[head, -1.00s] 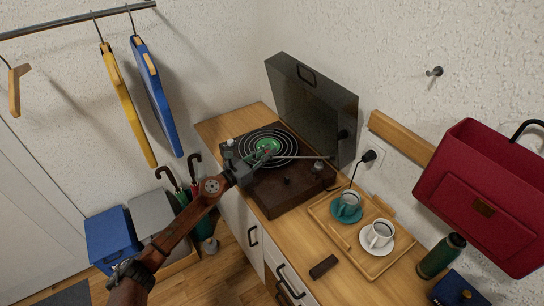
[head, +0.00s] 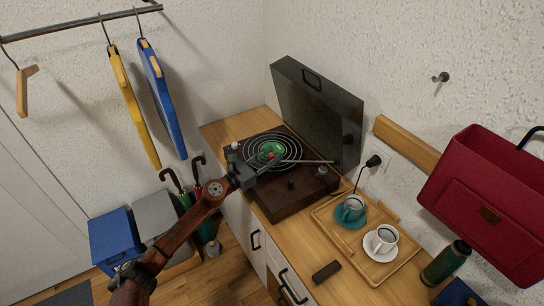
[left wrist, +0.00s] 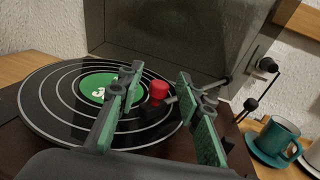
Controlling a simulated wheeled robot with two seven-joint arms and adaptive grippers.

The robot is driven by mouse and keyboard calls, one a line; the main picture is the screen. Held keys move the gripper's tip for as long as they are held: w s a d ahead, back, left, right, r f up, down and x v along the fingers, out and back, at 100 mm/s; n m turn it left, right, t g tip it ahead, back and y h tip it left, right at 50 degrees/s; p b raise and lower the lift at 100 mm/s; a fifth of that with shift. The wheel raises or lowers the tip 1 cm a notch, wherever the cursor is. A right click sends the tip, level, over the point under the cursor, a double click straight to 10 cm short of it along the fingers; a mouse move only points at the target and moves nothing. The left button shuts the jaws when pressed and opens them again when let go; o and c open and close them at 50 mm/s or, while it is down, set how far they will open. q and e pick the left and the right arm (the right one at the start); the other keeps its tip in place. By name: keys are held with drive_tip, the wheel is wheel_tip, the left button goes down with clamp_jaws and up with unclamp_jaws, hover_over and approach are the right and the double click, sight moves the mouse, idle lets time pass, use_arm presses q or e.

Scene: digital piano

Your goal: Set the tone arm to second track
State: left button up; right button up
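The turntable (head: 290,199) is a dark brown box on the wooden cabinet, its lid raised. A black record with pale rings (head: 249,148) and a green label lies on it. The thin grey tone arm (head: 312,161) reaches across from the right; whether its tip touches the record is unclear. A red piece (left wrist: 159,90) shows over the record between my left gripper's fingers. My left gripper (head: 266,160) is over the near side of the record. In the left wrist view its green-padded fingers (left wrist: 160,74) are apart, with nothing clearly held. My right gripper is out of view.
The grey lid (head: 318,110) stands behind the turntable. To the right, a wooden tray (head: 341,233) holds two cups on saucers. A dark block (head: 326,271) and a green bottle (head: 445,263) are nearer the front. A red bag (head: 480,200) hangs at right.

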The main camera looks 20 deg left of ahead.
use_arm(q)
drive_tip(key=v, duration=1.2)
